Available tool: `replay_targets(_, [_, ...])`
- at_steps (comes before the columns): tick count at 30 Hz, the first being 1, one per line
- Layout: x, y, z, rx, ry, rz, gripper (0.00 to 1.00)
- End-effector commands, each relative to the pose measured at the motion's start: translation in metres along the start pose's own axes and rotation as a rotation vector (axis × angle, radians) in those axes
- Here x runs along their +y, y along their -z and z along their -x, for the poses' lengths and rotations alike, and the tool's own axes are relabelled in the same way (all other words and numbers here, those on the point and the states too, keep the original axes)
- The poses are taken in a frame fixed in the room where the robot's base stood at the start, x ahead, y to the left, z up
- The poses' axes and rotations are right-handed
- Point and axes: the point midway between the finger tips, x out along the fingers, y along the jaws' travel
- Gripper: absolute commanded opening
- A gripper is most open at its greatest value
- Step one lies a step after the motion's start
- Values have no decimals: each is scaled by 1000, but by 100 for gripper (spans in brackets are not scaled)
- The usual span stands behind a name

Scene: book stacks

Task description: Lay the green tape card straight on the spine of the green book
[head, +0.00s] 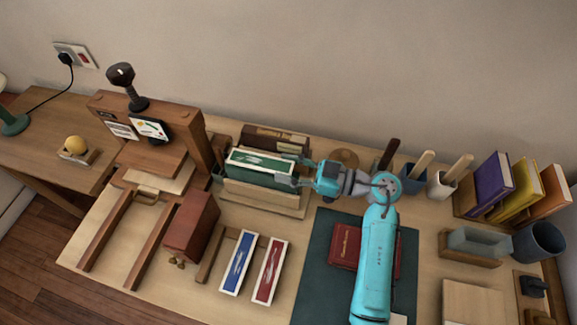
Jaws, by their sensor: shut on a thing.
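The green tape card (262,160), green with a pale border and white marks, is over the top of the green book (250,176). The book stands in a wooden holder (262,200), mostly hidden by the card and the holder's front. The card runs roughly along the book; whether it touches the spine or hovers just above it, I cannot tell. My gripper (287,169) comes in from the right and is shut on the card's right end, with one finger at the back and one at the front.
A blue card (239,263) and a red card (268,270) lie in front. A red-brown block (191,226) and a wooden press (150,150) stand left. Brown books (275,138) are behind. A dark mat (318,262) bears a red book (345,246). Cups with tools stand right.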

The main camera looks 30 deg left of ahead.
Motion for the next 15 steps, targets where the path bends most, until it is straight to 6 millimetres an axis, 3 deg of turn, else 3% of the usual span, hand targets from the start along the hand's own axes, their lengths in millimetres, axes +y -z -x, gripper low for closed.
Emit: replay_targets(15, [0,-4,0,0,0,0,31])
